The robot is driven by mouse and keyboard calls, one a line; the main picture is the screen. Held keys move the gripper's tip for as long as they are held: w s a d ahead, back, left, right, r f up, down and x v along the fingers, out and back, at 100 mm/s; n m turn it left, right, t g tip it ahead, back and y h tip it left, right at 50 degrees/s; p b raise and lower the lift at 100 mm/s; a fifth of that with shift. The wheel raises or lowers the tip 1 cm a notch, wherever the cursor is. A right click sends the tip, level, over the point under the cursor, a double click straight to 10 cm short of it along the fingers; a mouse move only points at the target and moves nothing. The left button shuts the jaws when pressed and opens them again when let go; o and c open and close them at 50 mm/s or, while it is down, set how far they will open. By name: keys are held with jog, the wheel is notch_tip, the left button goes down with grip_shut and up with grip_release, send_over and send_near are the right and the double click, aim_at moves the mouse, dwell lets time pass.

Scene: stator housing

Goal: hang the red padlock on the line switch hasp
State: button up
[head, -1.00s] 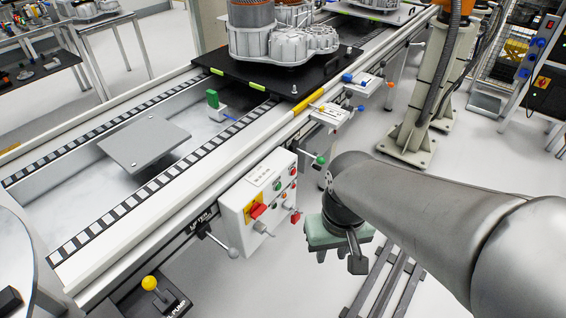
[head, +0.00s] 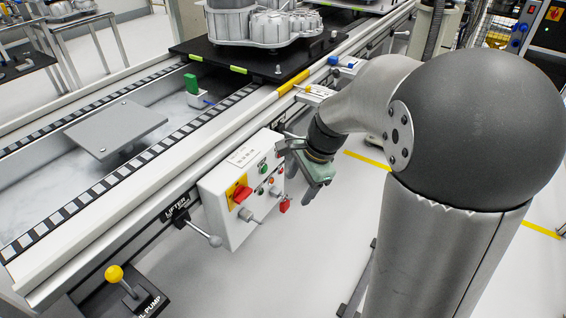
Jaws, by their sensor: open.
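The red padlock (head: 284,205) hangs at the lower right side of the white control box (head: 228,205). The line switch, a red handle on a yellow plate (head: 238,192), is on the left of the box's front. A grey metal piece (head: 248,215) sticks out just below it; I cannot tell whether this is the hasp. My gripper (head: 312,196) is open, just right of the box and close to the padlock. It appears apart from the padlock, and its fingers are small and partly hidden in this view.
The conveyor rail (head: 150,185) runs behind the box. A lifter lever (head: 214,240) juts out left of the box, and a yellow-knobbed pump lever (head: 114,273) stands lower left. Small buttons (head: 263,168) are on the box front. Open floor lies below the gripper.

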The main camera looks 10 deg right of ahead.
aim_at(286, 202)
jog(key=w+d+f+m+t+b, duration=0.1)
jog(key=w+d+f+m+b, duration=0.2)
jog(key=w+f+m, duration=0.35)
jog(key=w+d+f+m+t+b, duration=0.1)
jog(key=w+d+f+m+b, duration=0.1)
jog(key=w+f+m+b, duration=0.45)
jog(key=shift+n, duration=0.6)
jog(key=x, duration=0.6)
jog(key=b+x, duration=0.1)
jog(key=x, duration=0.5)
jog(key=b+x, duration=0.1)
jog(key=x, duration=0.6)
jog(key=shift+w, duration=0.4)
jog(key=shift+d, duration=0.1)
jog(key=c, duration=1)
jog(key=shift+r, duration=0.15)
jog(key=shift+c, duration=0.6)
jog(key=shift+r, duration=0.1)
jog(key=shift+s+d+r+p, duration=0.1)
jog(key=shift+s+r+p, duration=0.05)
jog(key=shift+r+p, duration=0.4)
jog(key=shift+f, duration=0.1)
jog(key=shift+d, duration=0.1)
